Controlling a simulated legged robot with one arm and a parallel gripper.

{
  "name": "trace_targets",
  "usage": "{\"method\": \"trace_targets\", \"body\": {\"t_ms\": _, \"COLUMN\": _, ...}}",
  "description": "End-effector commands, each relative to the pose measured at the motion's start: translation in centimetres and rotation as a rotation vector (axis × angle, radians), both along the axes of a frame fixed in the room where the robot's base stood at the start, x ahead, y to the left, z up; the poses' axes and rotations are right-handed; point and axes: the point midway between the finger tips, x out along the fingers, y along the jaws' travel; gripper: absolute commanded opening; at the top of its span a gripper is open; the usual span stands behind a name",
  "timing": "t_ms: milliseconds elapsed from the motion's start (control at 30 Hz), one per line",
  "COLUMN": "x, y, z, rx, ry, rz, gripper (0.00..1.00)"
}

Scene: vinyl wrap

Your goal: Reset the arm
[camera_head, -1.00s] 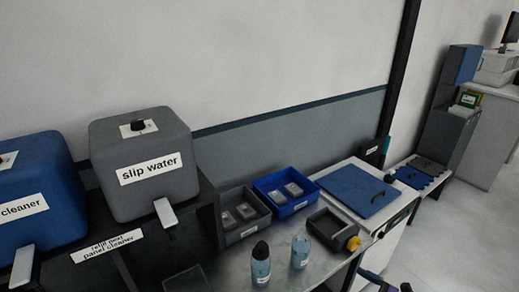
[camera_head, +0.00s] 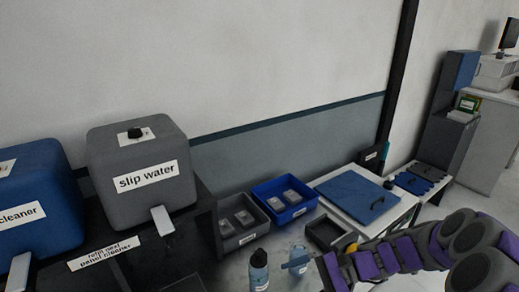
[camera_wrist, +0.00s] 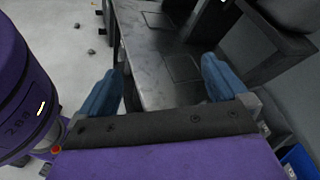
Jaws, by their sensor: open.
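My gripper (camera_wrist: 160,92) shows in the wrist view with its two blue fingers wide apart and nothing between them. Beyond the fingers lies a dark metal worktop (camera_wrist: 150,60). In the head view my purple and grey arm reaches in from the lower right, over the front right of the bench. Its end is near a light blue bottle (camera_head: 297,258), and I cannot tell whether they touch. A second bottle with a dark cap (camera_head: 259,272) stands to the left.
A grey slip water tank (camera_head: 142,195) and a blue cleaner tank (camera_head: 32,222) stand at left. A grey bin (camera_head: 232,242), a blue bin (camera_head: 284,214) and a blue-topped unit (camera_head: 354,195) line the wall. A dark tray (camera_head: 322,232) is beside the arm. Open floor (camera_wrist: 65,65) shows in the wrist view.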

Motion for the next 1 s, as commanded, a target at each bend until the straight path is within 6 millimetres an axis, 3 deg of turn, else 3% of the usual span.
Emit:
{"method": "trace_targets", "body": {"t_ms": 200, "x": -5.6, "y": 3.1, "z": 2.4, "rx": -0.177, "ry": -0.125, "rz": 0.227, "gripper": 1.00}}
{"method": "trace_targets", "body": {"t_ms": 433, "x": -11.2, "y": 3.7, "z": 3.5, "rx": -0.371, "ry": -0.250, "rz": 0.433, "gripper": 1.00}}
{"method": "trace_targets", "body": {"t_ms": 667, "x": -16.3, "y": 2.3, "z": 4.1, "rx": -0.573, "ry": -0.371, "rz": 0.615, "gripper": 1.00}}
{"method": "trace_targets", "body": {"t_ms": 1000, "x": -21.9, "y": -1.9, "z": 4.8, "rx": -0.868, "ry": -0.534, "rz": 0.812, "gripper": 1.00}}
